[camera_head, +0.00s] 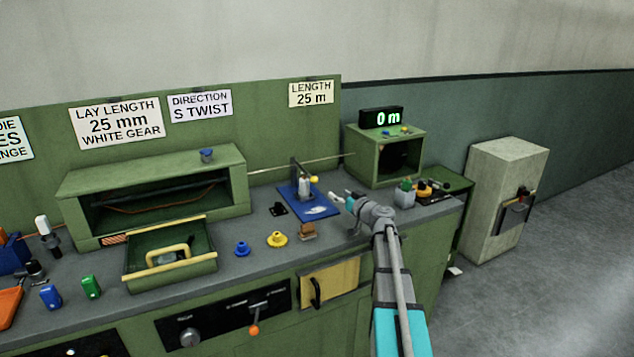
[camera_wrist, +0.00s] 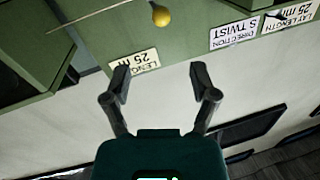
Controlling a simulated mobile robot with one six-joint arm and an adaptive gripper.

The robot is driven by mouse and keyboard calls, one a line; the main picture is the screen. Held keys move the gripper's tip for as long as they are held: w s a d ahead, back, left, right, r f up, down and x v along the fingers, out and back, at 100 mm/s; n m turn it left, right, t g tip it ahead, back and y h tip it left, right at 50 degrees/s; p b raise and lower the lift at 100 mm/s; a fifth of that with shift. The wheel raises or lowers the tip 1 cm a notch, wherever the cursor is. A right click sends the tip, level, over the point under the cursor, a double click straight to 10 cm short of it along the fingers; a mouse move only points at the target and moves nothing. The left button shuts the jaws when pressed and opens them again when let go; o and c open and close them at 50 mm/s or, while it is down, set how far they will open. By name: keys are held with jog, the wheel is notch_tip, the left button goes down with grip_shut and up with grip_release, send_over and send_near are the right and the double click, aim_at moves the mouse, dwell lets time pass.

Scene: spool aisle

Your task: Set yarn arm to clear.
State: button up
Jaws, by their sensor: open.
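The yarn arm appears to be the small lever with a yellow ball knob (camera_head: 314,179), on a dark post with a grey body above a blue base plate (camera_head: 322,214). In the wrist view, which is upside down, a yellow ball knob (camera_wrist: 161,16) shows at the top centre, beyond the fingertips. My gripper (camera_head: 342,197) is just right of the blue plate in the head view, apart from the knob. Its fingers (camera_wrist: 160,82) are spread with nothing between them. Any set-position marking for the arm is too small to read.
A green box with a "0 m" display (camera_head: 381,117) stands behind my gripper. A thin rod runs from it towards the green housing (camera_head: 150,175) at left.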

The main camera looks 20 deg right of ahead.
aim_at(314, 179)
jog(key=shift+w, duration=0.15)
jog(key=x, duration=1.3)
jog(key=shift+w+a, duration=0.2)
jog(key=shift+w, duration=0.05)
jog(key=shift+c, duration=0.2)
